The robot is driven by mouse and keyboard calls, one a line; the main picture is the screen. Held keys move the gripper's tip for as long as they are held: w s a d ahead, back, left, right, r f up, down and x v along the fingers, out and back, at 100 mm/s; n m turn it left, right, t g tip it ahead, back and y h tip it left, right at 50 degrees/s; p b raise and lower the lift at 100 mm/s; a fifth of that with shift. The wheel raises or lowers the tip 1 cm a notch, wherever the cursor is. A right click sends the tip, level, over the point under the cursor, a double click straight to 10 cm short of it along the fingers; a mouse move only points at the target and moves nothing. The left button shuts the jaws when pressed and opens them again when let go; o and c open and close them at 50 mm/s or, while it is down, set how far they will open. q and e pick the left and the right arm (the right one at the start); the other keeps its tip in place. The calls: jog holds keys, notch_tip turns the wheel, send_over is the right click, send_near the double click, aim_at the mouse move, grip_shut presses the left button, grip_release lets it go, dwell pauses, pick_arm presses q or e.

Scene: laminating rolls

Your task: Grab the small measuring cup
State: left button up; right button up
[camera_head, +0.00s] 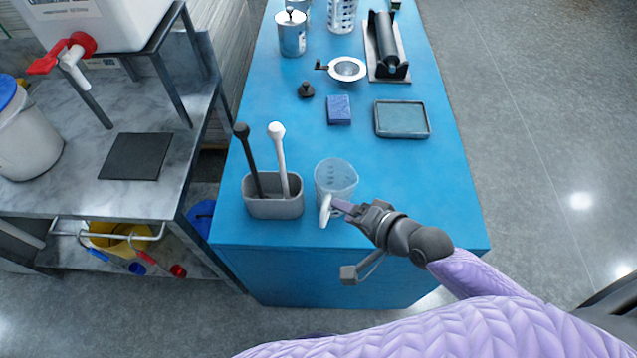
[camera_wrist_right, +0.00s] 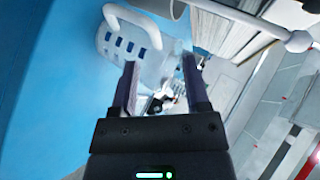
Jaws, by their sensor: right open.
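The small measuring cup (camera_head: 336,176) is clear plastic and stands upright near the front edge of the blue table. Its white handle (camera_head: 325,210) faces the front of the table. My right gripper (camera_head: 340,206) is open at the front of the cup, right by the handle. In the right wrist view the cup (camera_wrist_right: 115,45) lies just beyond my open fingertips (camera_wrist_right: 158,62), with its handle loop at the upper left. I cannot tell whether the fingers touch it. My left gripper is not in view.
A grey holder (camera_head: 273,208) with a black and a white tool stands close left of the cup. Behind are a blue sponge (camera_head: 339,110), a grey tray (camera_head: 402,119), a black knob (camera_head: 306,90) and a strainer (camera_head: 347,69). The table's front right is bare.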

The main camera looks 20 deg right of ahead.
aim_at(320, 202)
jog(key=b+x, duration=0.1)
jog(key=x, duration=0.3)
jog(key=b+x, duration=0.2)
jog(key=x, duration=0.2)
jog(key=shift+w+f, duration=0.2)
jog(key=shift+f, duration=0.3)
jog(key=shift+c, duration=0.5)
jog(key=c, duration=0.7)
grip_shut()
